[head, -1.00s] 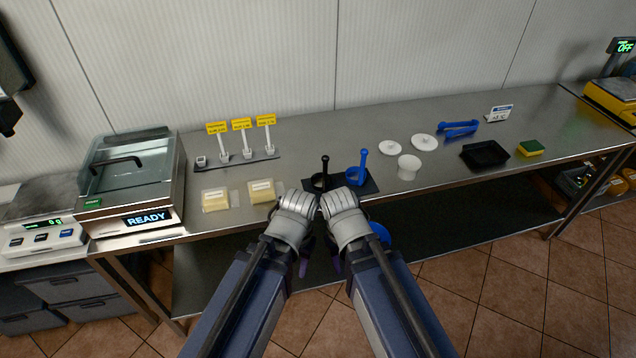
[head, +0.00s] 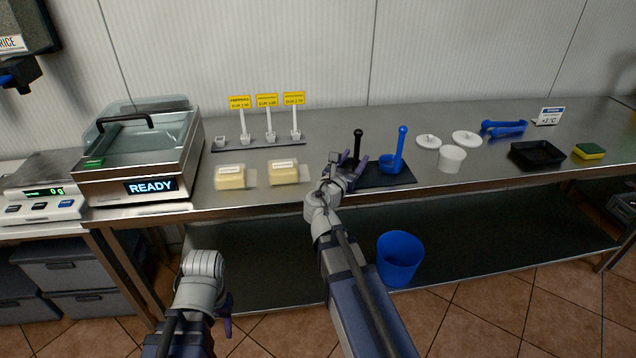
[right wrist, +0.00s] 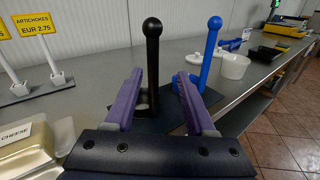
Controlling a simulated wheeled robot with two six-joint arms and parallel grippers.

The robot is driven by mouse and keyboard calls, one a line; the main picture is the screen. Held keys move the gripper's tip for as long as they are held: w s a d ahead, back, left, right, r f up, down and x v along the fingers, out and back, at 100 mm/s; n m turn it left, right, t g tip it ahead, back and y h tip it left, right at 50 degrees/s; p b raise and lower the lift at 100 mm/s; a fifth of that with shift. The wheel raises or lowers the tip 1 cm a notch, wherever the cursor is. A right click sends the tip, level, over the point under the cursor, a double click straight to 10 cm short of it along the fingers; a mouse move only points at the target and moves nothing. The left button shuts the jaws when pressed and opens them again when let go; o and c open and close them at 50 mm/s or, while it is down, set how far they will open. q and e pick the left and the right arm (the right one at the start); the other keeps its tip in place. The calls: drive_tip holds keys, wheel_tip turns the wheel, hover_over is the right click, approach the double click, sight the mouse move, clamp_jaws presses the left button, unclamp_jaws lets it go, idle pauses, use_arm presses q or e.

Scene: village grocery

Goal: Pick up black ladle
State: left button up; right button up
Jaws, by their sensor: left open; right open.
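The black ladle (head: 357,146) stands upright on a dark mat (head: 385,182) on the steel counter, its handle topped by a ball. In the head view its lower part is hidden behind my right gripper (head: 347,166). That gripper is open at the counter's front edge, just in front of the ladle. In the right wrist view the black ladle (right wrist: 152,60) rises between and beyond the open purple fingers (right wrist: 155,97), with nothing held. A blue ladle (head: 400,150) stands to its right on the same mat. My left gripper (head: 222,308) hangs low in front of the counter, empty.
Two cheese packs (head: 230,177) lie left of the mat, with a price-tag stand (head: 258,143) behind. White lids (head: 467,138), a white cup (head: 451,159) and a black tray (head: 537,153) stand to the right. A blue bucket (head: 399,260) is below.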

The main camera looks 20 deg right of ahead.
drive_tip(key=shift+w+a+n+t, duration=0.3)
drive_tip(key=shift+w+n+t, duration=0.1)
drive_tip(key=shift+w+n, duration=0.15)
drive_tip(key=shift+r+x, duration=0.2)
drive_tip(key=shift+x, duration=3.65)
drive_tip(key=shift+s+d, duration=0.1)
drive_tip(key=shift+s, duration=0.1)
clamp_jaws()
